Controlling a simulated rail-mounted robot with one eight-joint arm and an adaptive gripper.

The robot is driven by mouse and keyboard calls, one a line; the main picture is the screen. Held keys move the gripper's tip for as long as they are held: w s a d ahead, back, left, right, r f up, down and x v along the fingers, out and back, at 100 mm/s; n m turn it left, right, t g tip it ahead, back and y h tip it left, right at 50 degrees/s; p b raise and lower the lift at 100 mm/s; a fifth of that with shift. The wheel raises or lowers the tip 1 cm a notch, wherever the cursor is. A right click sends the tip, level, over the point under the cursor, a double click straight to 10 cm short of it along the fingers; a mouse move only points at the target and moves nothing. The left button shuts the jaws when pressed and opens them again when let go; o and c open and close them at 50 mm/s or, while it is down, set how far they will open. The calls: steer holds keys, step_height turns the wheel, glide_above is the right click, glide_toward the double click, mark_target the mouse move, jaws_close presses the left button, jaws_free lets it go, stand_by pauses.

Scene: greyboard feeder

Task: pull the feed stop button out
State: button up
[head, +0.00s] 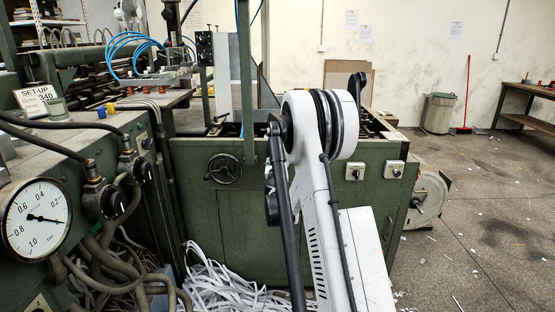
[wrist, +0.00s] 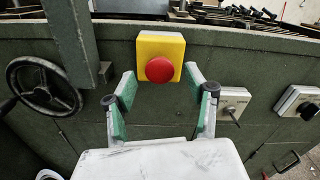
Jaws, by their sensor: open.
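In the wrist view, a red mushroom button (wrist: 159,69) sits on a yellow box (wrist: 160,46) fixed to the green machine panel. My gripper (wrist: 160,92) is open and empty. Its two fingers stand apart at the left and right, and the button shows in the gap between them, a little above the tips' middle. No contact between the fingers and the button or box can be seen. In the head view my white arm covers the spot on the panel, so the button and my gripper are hidden there.
A black handwheel (wrist: 44,87) is left of the yellow box, and grey switch boxes (wrist: 233,103) and (wrist: 299,102) are on the right. A pressure gauge (head: 36,218) and hoses stand at the left. Paper strips (head: 225,288) lie below the machine. The floor at right is mostly open.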

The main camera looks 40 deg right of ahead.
steer(key=shift+x, duration=1.55)
jaws_close()
